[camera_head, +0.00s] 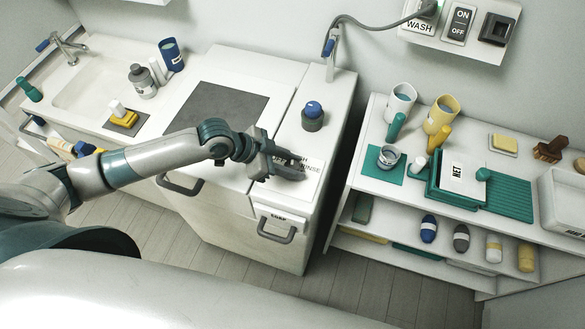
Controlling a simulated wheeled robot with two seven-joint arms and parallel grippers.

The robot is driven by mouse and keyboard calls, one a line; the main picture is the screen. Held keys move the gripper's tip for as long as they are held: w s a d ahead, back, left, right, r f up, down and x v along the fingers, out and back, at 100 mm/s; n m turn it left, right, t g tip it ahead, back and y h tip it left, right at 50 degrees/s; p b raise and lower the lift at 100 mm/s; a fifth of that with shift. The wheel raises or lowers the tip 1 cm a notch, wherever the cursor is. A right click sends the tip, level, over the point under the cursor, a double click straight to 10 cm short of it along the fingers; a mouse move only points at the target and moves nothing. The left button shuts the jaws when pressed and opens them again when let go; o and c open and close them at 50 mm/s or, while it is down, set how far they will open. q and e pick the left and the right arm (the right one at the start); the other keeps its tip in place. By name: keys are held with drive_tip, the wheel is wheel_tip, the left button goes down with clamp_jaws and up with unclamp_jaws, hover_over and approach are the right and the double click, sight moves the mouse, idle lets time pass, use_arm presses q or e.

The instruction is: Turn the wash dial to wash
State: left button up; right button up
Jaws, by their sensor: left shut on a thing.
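My left gripper (290,167) is over the top of the white washer unit (323,86), at its front. It is shut on the wash dial, which is mostly hidden by the dark fingers. A white label (309,185) lies around the fingers; "RINSE" can be read to their right, and part of another word shows above them. Which way the dial points cannot be told. My right gripper is not in view.
A blue-topped knob (313,112) stands on the unit behind the gripper. A drawer handle (276,230) is on its front. A shelf (356,182) with cups and bottles stands to the right, past a gap. A sink (92,80) is at the left.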

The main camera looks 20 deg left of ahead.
use_arm(q)
drive_tip(key=m+g+b, duration=0.1)
drive_tip(key=m+b, duration=0.1)
drive_tip(key=b, duration=0.1)
drive_tip(key=shift+w+f+h, duration=0.1)
drive_tip(key=shift+f+h, duration=0.05)
drive_tip(key=shift+h, duration=0.25)
drive_tip(key=shift+r+m+g+b, duration=0.2)
drive_tip(key=shift+m+g+b, duration=0.4)
drive_tip(key=shift+g, duration=0.1)
drive_tip(key=o, duration=1.1)
drive_tip(key=shift+d, duration=0.1)
drive_tip(key=shift+c, duration=0.2)
drive_tip(key=shift+b+v, duration=0.4)
drive_tip(key=shift+v, duration=0.45)
drive_tip(key=b+v, duration=0.4)
drive_tip(key=v, duration=1.1)
drive_tip(key=shift+a+r+b, duration=0.15)
drive_tip(key=shift+a+b, duration=0.2)
drive_tip(key=shift+b, duration=0.05)
drive_tip(key=shift+s, duration=0.3)
